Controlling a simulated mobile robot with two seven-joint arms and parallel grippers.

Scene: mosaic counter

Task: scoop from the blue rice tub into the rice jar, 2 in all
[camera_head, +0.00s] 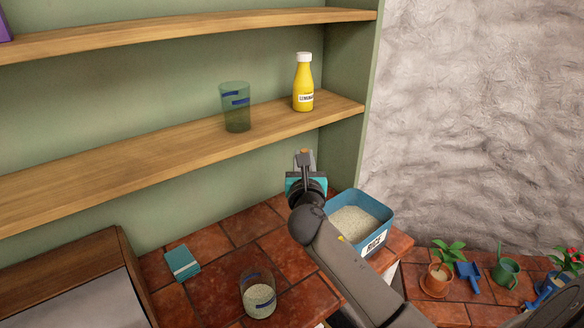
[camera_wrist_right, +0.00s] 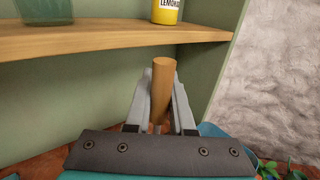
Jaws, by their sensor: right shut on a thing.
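My right gripper (camera_head: 304,157) is shut on a wooden handle (camera_wrist_right: 163,88), which stands up between its fingers in the right wrist view. The handle's far end and any scoop bowl are hidden. The gripper is above the back of the counter, behind and left of the blue rice tub (camera_head: 386,230). The tub holds pale rice and has a RICE label; my arm hides part of it. A clear jar (camera_head: 257,280) with rice in its lower part stands at the counter's front, left of my arm. My left gripper is not in view.
A shelf (camera_head: 180,150) above the counter holds a green see-through cup (camera_head: 236,112) and a yellow lemonade bottle (camera_head: 303,85). A teal box (camera_head: 182,262) and a wooden bin (camera_head: 75,270) are at left. Potted plants (camera_head: 437,278) stand lower right.

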